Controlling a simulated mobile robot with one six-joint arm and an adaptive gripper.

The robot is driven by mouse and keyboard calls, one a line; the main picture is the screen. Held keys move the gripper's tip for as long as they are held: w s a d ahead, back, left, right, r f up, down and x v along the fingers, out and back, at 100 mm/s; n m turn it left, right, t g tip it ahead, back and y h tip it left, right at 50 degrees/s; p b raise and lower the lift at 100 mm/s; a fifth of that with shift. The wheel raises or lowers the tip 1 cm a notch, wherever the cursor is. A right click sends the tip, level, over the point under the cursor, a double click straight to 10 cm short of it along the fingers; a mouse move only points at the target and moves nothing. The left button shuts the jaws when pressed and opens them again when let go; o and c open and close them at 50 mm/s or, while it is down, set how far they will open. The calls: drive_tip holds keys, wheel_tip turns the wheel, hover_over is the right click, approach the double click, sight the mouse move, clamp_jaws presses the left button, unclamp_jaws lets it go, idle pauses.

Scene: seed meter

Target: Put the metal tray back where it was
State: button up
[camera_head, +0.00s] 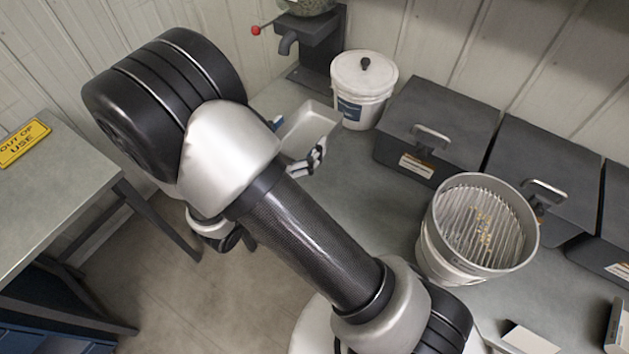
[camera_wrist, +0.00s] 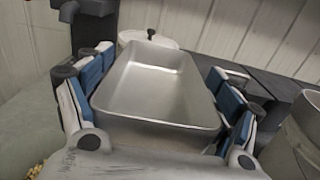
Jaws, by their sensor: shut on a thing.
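The metal tray (camera_head: 312,122) is a shallow, silver rectangular pan, partly hidden by my arm in the head view. In the wrist view the tray (camera_wrist: 155,95) lies between the blue-padded fingers of my gripper (camera_wrist: 160,72), one finger on each side. My gripper (camera_head: 298,145) is shut on the tray, near the dark seed meter (camera_head: 310,38) with its red knob and spout. The tray looks empty. I cannot tell whether its underside touches the bench.
A white lidded bucket (camera_head: 362,88) stands just behind the tray. Dark lidded bins (camera_head: 440,120) line the wall to the right. A bucket with a slotted sieve (camera_head: 480,225) holding some grains stands in front of them. A side table (camera_head: 60,190) bears a yellow "out of use" sign (camera_head: 24,143).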

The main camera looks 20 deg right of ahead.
drive_tip(key=f+b, duration=0.1)
drive_tip(key=f, duration=0.3)
drive_tip(key=f+b, duration=0.2)
drive_tip(key=f, duration=0.3)
drive_tip(key=f+b, duration=0.1)
drive_tip(key=f, duration=0.4)
drive_tip(key=shift+a+f, duration=0.2)
drive_tip(key=shift+a, duration=0.2)
drive_tip(key=shift+f+b, duration=1.05)
drive_tip(key=shift+f, duration=1.55)
drive_tip(key=shift+f, duration=0.1)
drive_tip(key=o, duration=1)
drive_tip(key=shift+o, duration=0.2)
